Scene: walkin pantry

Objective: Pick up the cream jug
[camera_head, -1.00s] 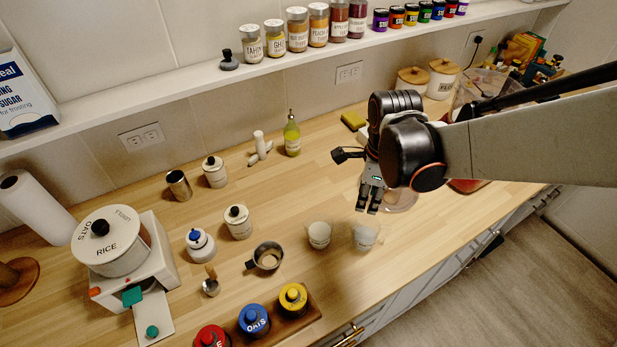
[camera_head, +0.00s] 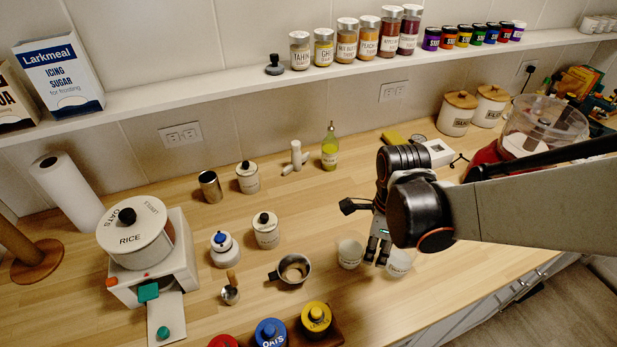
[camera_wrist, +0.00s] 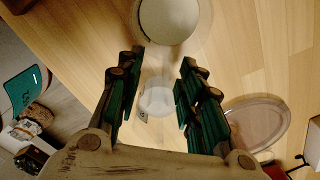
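A small clear jug with a label (camera_head: 400,263), which looks like the cream jug, stands on the wooden counter beside my gripper (camera_head: 377,250). In the wrist view the clear jug (camera_wrist: 157,101) shows faintly between the two fingers of my gripper (camera_wrist: 158,62), which are spread apart. I see no finger pressed against it. A whitish cup (camera_head: 349,254) stands just left of my gripper in the head view. The cup also shows beyond the fingertips in the wrist view (camera_wrist: 168,18). My arm and gripper hide part of the jug's surroundings.
A metal cup with a handle (camera_head: 293,269) and a white canister (camera_head: 266,231) stand to the left. A clear round dish (camera_wrist: 258,122) lies near the right finger in the wrist view. A green bottle (camera_head: 329,149) stands behind.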

